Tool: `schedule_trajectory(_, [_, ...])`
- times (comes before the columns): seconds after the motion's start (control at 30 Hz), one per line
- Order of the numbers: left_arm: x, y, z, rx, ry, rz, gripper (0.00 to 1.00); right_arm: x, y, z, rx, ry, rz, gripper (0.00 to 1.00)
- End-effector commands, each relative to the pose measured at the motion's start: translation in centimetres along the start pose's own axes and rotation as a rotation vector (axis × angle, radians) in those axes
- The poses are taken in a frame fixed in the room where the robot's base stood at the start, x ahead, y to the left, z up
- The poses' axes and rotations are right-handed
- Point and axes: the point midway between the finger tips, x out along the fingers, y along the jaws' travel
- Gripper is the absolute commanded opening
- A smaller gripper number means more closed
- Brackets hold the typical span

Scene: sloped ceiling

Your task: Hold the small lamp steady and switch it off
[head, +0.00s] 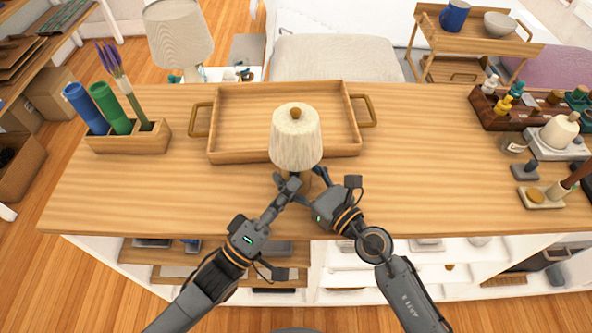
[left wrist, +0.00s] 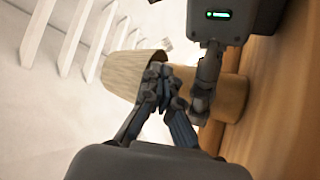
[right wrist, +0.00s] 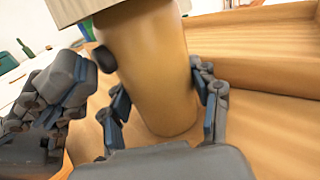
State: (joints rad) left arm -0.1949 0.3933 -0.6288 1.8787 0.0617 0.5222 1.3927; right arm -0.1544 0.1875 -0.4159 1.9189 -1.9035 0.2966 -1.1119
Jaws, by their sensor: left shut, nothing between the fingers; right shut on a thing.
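The small lamp has a cream shade (head: 296,140) with a wooden knob on top and a round wooden base (right wrist: 155,75). It stands upright on the table in front of the tray. My right gripper (right wrist: 160,105) is shut on the base, one finger on each side. A dark round switch knob (right wrist: 104,59) sticks out from the base under the shade. My left gripper (head: 284,182) is shut and empty, close to the left side of the lamp. The left wrist view shows its closed fingertips (left wrist: 158,74) in front of the shade and base; whether they touch the lamp I cannot tell.
A wooden tray (head: 228,152) lies behind the lamp. A holder with rolled tubes (head: 128,142) stands at the left, and a bottle rack (head: 492,116) at the right. A larger lamp (head: 178,35) stands beyond the table.

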Motion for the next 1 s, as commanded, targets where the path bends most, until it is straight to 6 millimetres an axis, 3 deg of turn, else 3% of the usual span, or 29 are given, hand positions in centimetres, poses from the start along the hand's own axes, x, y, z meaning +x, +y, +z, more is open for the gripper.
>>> schedule_trajectory(0.43, [-0.6, 0.4, 0.5, 0.000, -0.001, -0.001, 0.00, 0.0, 0.0, 0.0, 0.001, 0.000, 0.001, 0.15])
schedule_trajectory(1.0, [-4.3, 3.1, 3.2, -0.001, -0.001, -0.001, 0.00, 0.0, 0.0, 0.0, 0.001, 0.000, 0.000, 0.15])
